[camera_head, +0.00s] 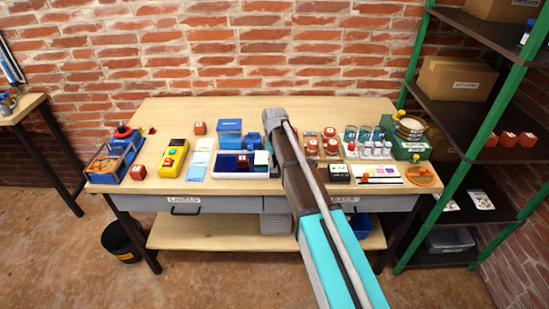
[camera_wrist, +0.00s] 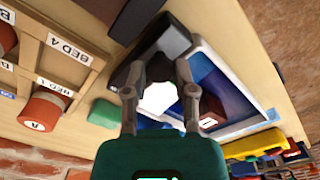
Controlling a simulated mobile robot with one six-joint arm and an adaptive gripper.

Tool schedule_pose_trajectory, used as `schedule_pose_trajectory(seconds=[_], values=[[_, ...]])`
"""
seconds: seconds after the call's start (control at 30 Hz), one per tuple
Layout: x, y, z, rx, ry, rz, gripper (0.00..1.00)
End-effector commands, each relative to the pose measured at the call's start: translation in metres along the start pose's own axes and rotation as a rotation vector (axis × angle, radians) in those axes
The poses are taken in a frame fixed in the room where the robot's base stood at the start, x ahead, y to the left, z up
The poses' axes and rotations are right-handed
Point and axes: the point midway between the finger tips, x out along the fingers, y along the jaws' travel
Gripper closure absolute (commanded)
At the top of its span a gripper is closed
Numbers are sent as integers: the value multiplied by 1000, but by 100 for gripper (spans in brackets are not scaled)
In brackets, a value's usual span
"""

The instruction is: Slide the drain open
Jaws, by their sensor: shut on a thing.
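A pale shallow tray (camera_head: 222,175) on the bench holds blue and dark red areas. In the wrist view the same tray (camera_wrist: 258,122) has a light rim, and a dark grey part (camera_wrist: 172,38) sits at its end. My gripper (camera_wrist: 160,68) is at this end, its fingers closed on a small dark grey piece, apparently the drain's slide, mostly hidden by the fingertips. A white patch (camera_wrist: 158,98) shows between the fingers, beyond them. In the head view my arm hides the gripper and the tray's right end.
Wooden racks with red-capped jars (camera_head: 331,146) stand to the right of my arm. A yellow box (camera_head: 173,158) and a blue bin (camera_head: 118,155) stand left. A green block (camera_wrist: 103,113) lies close beside my gripper. A green-framed shelf (camera_head: 480,80) bounds the right.

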Motion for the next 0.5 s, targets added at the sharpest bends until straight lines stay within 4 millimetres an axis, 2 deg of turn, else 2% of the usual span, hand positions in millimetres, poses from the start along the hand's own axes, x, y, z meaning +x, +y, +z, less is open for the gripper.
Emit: schedule_pose_trajectory(seconds=[0.13,0.17,0.33,0.5], values=[[1,-3,4,-1,-9,-8,100],[1,-4,4,-1,-10,-8,61],[1,-3,4,-1,-9,-7,30],[0,-3,3,-1,-7,-6,30]])
